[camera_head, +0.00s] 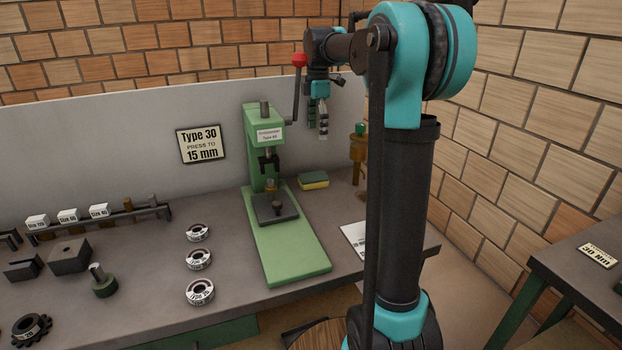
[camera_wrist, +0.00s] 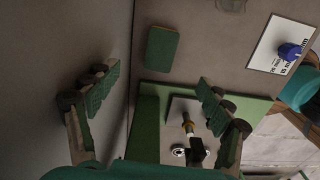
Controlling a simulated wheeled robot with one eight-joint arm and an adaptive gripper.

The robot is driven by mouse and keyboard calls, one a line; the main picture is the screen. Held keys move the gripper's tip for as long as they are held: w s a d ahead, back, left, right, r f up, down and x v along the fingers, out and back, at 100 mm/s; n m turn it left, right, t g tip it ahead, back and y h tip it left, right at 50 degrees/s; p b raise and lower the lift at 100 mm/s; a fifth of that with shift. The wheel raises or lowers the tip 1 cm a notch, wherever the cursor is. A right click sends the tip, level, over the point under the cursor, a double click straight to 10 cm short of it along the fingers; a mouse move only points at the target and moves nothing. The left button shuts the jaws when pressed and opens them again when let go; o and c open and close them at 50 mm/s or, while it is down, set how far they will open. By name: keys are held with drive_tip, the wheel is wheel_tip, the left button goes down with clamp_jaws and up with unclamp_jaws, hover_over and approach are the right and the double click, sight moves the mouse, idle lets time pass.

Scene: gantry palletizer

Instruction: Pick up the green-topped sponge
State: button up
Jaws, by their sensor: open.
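The green-topped sponge (camera_head: 313,180), with a yellow lower layer, lies flat on the workbench just right of the green press and near the grey back panel. In the wrist view the sponge (camera_wrist: 162,48) shows its green top, ahead of my gripper and between the lines of its two fingers. My gripper (camera_head: 321,120) hangs above the bench, close to the back panel and well above the sponge. In the wrist view the fingers of my gripper (camera_wrist: 155,95) are spread wide with nothing between them.
The green press (camera_head: 262,150) with a red-knobbed lever (camera_head: 299,60) stands left of my gripper. A brass-coloured bottle (camera_head: 358,150) with a green top stands right of the sponge. A white sheet (camera_head: 354,239) lies in front. Labelled rings (camera_head: 199,291) lie left of the press.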

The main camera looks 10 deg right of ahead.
hover_over(317, 176)
drive_tip(key=f, duration=1.1)
drive_tip(key=shift+w+f, duration=0.1)
drive_tip(key=shift+w, duration=0.25)
drive_tip(key=shift+s+f, duration=0.15)
drive_tip(key=shift+f, duration=1.2)
drive_tip(key=shift+s+f, duration=0.1)
drive_tip(key=shift+f, duration=1.25)
drive_tip(key=c, duration=0.8)
